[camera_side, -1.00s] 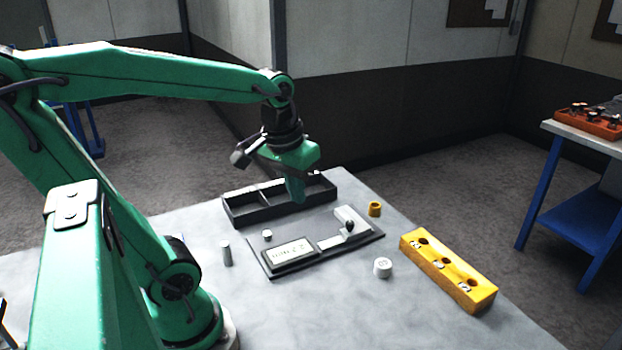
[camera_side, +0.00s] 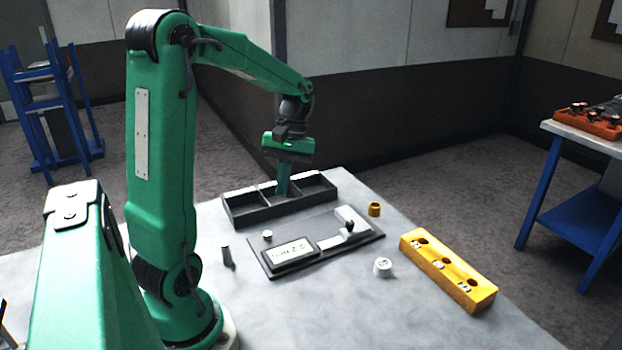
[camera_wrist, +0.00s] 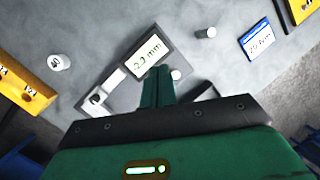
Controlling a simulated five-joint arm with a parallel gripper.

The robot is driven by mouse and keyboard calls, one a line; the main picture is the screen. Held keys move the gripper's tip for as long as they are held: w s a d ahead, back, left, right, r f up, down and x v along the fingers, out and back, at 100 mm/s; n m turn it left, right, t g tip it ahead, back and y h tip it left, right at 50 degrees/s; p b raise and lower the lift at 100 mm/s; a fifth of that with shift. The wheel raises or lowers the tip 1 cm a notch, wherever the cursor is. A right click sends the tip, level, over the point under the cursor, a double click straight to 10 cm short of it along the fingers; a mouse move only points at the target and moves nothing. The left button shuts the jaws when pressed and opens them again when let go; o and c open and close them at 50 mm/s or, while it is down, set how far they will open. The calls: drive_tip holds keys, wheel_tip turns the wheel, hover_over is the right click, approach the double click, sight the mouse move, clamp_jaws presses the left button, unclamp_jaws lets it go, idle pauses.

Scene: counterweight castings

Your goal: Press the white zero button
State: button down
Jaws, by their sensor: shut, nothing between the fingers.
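The white zero button (camera_side: 267,235) is a small round cap on the dark gauge plate (camera_side: 345,254), beside the display (camera_side: 290,252). In the wrist view the button (camera_wrist: 176,75) shows just right of my fingertips, next to the display (camera_wrist: 147,51), whose small digits end in "mm". A white block and a black knob (camera_side: 349,226) sit at the plate's other end. My gripper (camera_side: 283,192) is shut and empty, pointing down, and appears above and beyond the button in the side view. In the wrist view my gripper (camera_wrist: 160,72) hides part of the plate.
A dark divided tray (camera_side: 250,210) lies behind the plate. A grey peg (camera_side: 228,257), a white cylinder (camera_side: 383,267), a yellow ring (camera_side: 375,209) and a yellow block with holes (camera_side: 430,262) stand around it. A blue-edged card (camera_wrist: 259,41) lies near a yellow object (camera_wrist: 301,9).

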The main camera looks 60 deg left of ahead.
sight(268, 232)
drive_tip(key=s+a+f+n+g+h, duration=0.1)
drive_tip(key=a+f+n+g+h, duration=0.1)
drive_tip(key=a, duration=0.5)
drive_tip(key=shift+s+a+f+n+h, duration=0.15)
drive_tip(key=shift+s+f+n+h, duration=0.3)
drive_tip(key=shift+f+n, duration=1.1)
drive_tip(key=shift+f, duration=0.3)
drive_tip(key=shift+f, duration=4.25)
drive_tip(key=shift+f, duration=0.9)
drive_tip(key=shift+r, duration=0.9)
drive_tip(key=shift+r, duration=0.15)
